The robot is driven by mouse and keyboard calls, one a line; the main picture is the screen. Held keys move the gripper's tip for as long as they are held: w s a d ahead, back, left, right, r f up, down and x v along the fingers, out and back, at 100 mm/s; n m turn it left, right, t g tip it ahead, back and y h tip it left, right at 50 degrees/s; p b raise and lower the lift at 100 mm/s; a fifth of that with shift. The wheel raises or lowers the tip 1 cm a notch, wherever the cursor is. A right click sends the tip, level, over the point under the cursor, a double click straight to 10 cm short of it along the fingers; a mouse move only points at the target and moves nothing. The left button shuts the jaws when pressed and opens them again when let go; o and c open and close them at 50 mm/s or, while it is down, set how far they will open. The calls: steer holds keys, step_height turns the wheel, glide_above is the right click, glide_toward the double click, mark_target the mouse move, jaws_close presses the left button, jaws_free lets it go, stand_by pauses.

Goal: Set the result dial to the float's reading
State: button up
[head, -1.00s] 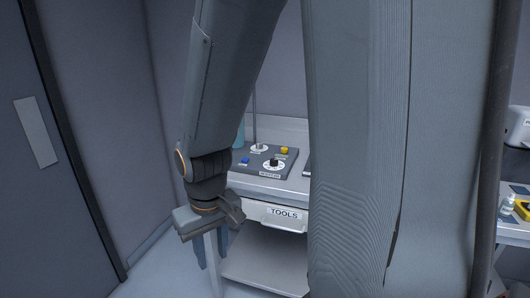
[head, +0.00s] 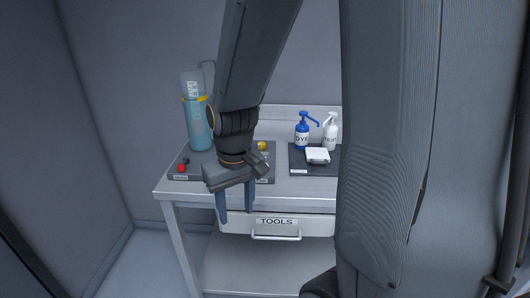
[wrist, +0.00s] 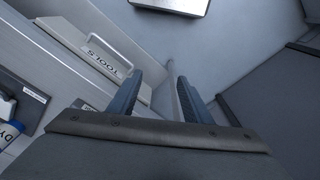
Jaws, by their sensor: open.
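A teal cylinder (head: 199,130) stands at the back left of the bench. A pale float (head: 193,88) with a marked stem sticks up out of it; its reading is too small to make out. A dark control panel (head: 180,172) lies in front, partly behind my gripper. The result dial is hidden in the head view and does not show in the wrist view. My gripper (head: 236,214) is open and empty, fingers pointing down, in front of the bench edge. In the wrist view my gripper (wrist: 160,78) has nothing between its fingers.
A red knob (head: 181,168) and a yellow knob (head: 262,146) are on the panel. The TOOLS drawer (head: 276,226) is below the bench top.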

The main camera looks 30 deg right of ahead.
steer(key=shift+n+g, duration=0.5)
steer(key=shift+n, duration=0.1)
steer(key=w+d+r, duration=0.2)
steer(key=w+d, duration=0.3)
steer(key=w, duration=0.1)
steer(key=w+d+r, duration=0.2)
steer(key=w+d, duration=0.3)
steer(key=w, duration=0.1)
steer(key=w+d+r+p, duration=0.1)
steer(key=w+d+r, duration=0.1)
steer(key=w+d, duration=0.3)
steer(key=shift+w+d+r, duration=0.1)
steer(key=shift+w+d, duration=0.05)
steer(key=shift+w, duration=0.4)
steer(key=shift+w+d+r, duration=0.1)
steer(key=shift+w+d, duration=0.05)
steer(key=shift+w, duration=0.4)
steer(key=shift+w+d+f, duration=0.15)
steer(key=shift+d, duration=0.05)
steer(key=shift+f, duration=0.4)
steer(key=shift+f+p, duration=1.1)
steer(key=shift+f, duration=2.2)
steer(key=shift+c, duration=0.3)
steer(key=c, duration=1)
